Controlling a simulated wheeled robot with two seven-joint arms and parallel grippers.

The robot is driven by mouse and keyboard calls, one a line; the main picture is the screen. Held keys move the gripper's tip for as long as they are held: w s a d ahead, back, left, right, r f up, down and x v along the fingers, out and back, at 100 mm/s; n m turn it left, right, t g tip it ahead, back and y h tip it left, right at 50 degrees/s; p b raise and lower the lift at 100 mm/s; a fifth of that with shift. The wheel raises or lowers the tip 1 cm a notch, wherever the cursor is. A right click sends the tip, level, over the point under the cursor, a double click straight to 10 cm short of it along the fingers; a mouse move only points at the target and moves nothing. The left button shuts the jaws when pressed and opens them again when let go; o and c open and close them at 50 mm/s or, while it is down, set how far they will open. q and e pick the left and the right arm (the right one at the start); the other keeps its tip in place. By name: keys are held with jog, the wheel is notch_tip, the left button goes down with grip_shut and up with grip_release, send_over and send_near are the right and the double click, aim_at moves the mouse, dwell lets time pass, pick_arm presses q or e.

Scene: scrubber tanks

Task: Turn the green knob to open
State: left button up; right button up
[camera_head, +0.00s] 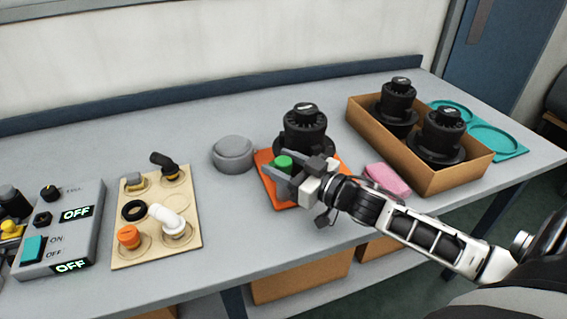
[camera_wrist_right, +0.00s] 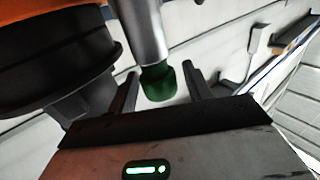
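The green knob (camera_head: 284,163) sits on the side of a black scrubber tank (camera_head: 304,124), which stands on an orange mat (camera_head: 268,187). In the right wrist view the green knob (camera_wrist_right: 159,82) is at the end of a grey metal pipe beside the dark tank body (camera_wrist_right: 55,50). My right gripper (camera_wrist_right: 162,82) is open, with one finger on each side of the knob and a visible gap to each. In the head view my right gripper (camera_head: 290,174) reaches in from the right, partly covering the mat. My left gripper is not in view.
A cardboard box (camera_head: 440,182) with two more black tanks stands right, near a pink block (camera_head: 387,180) and a teal tray (camera_head: 512,148). A grey round lid (camera_head: 233,153) is left of the mat. A beige fittings board (camera_head: 155,249) and a grey switch box (camera_head: 75,240) reading OFF stand further left.

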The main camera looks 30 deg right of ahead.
jog(key=c, duration=0.7)
jog(key=shift+n+g+y, duration=0.6)
jog(key=shift+n+y, duration=0.3)
jog(key=shift+y, duration=0.4)
jog(key=o, duration=0.9)
jog(key=shift+o, duration=0.2)
jog(key=v, duration=1.6)
jog(key=shift+p, duration=0.4)
jog(key=shift+a, duration=0.1)
